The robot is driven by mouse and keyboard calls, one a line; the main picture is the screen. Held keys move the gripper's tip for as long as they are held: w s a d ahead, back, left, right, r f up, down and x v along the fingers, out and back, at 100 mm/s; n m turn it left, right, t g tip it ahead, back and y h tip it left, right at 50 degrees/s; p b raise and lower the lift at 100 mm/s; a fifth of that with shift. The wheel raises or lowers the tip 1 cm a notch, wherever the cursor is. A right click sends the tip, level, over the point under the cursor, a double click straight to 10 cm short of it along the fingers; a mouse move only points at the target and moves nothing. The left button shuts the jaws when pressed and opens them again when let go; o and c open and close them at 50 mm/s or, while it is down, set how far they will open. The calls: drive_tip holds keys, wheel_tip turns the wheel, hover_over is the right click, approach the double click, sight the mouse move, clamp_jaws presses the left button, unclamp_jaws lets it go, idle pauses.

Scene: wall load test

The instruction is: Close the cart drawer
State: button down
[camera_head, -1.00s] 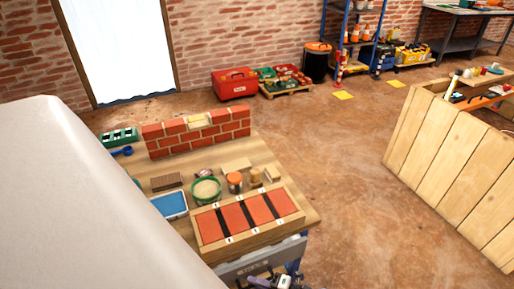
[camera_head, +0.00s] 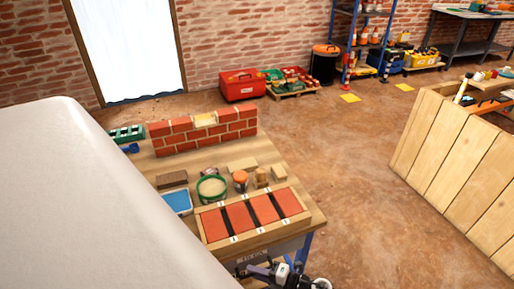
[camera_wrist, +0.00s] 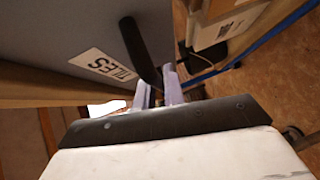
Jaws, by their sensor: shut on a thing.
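The cart drawer (camera_head: 288,246) has a grey front under the cart's wooden top (camera_head: 316,218). In the head view its front lies close under the top's near edge; any small remaining gap cannot be told. In the wrist view the grey drawer front (camera_wrist: 60,28) carries a white TILES label (camera_wrist: 103,64) and a black bar handle (camera_wrist: 138,45). My gripper (camera_wrist: 158,92) has its pale fingers closed around the handle's near end. In the head view my gripper (camera_head: 278,271) is small and partly cut off at the bottom, in front of the drawer.
A wooden tray of red tiles (camera_head: 252,235), a green-rimmed tub (camera_head: 212,188), an orange-topped jar (camera_head: 240,180) and a small brick wall (camera_head: 203,131) stand on the cart. A wooden-sided bench (camera_head: 450,150) stands right. Open floor (camera_head: 370,200) lies between.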

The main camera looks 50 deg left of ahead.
drive_tip(key=c, duration=1.5)
unclamp_jaws()
drive_tip(key=shift+w+a, duration=0.15)
drive_tip(key=shift+a, duration=0.1)
drive_tip(key=shift+r, duration=0.15)
drive_tip(key=b+v, duration=0.2)
drive_tip(key=v, duration=1.2)
drive_tip(key=shift+f, duration=0.25)
drive_tip(key=shift+d, duration=0.15)
